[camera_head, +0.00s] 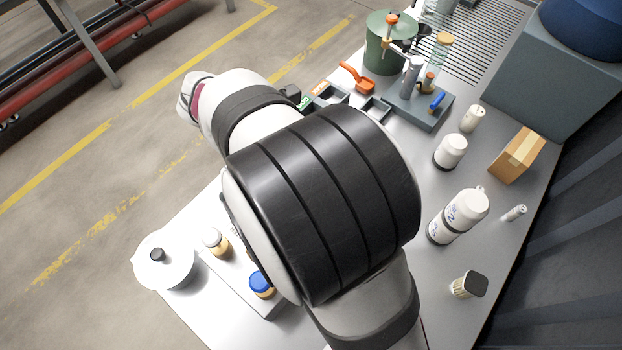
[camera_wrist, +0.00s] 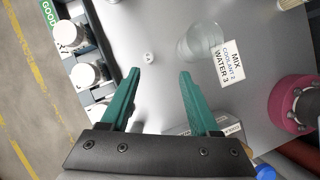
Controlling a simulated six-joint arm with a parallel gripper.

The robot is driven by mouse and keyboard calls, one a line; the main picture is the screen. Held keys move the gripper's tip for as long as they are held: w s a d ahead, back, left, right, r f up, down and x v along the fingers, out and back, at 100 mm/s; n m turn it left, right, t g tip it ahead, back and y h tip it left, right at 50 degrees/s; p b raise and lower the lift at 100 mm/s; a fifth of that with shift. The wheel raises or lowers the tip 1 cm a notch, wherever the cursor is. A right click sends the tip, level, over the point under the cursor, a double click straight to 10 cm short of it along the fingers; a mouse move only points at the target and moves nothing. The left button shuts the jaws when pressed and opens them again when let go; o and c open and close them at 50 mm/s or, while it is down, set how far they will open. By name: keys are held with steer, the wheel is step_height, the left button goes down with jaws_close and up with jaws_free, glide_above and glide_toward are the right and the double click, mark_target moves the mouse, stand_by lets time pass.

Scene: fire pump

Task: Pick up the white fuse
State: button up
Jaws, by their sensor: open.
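A small white round piece (camera_wrist: 148,57) with a dark mark stands on the grey table in the wrist view, beyond and between my fingertips. It looks like the white fuse, though only its top shows clearly. My gripper (camera_wrist: 158,75) has two green fingers, wide apart, with nothing between them; the white piece is apart from both. Several white-topped pieces, one of them a white cylinder (camera_wrist: 85,75), sit in the dark tray (camera_wrist: 68,42) marked GOOD at the left; I cannot tell if these are fuses. In the head view my arm hides my fingers and the white round piece.
A pink-red flanged part (camera_wrist: 292,103) is at the far right. In the head view, white bottles (camera_head: 458,215) and a cardboard box (camera_head: 517,155) stand on the right side.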

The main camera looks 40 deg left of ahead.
steer(key=shift+n+y, duration=0.3)
steer(key=x, duration=0.5)
steer(key=a+x, duration=0.1)
steer(key=x, duration=0.3)
steer(key=a+x, duration=0.1)
steer(key=x, duration=0.4)
steer(key=shift+s+f, duration=0.25)
steer(key=shift+f, duration=0.35)
jaws_close()
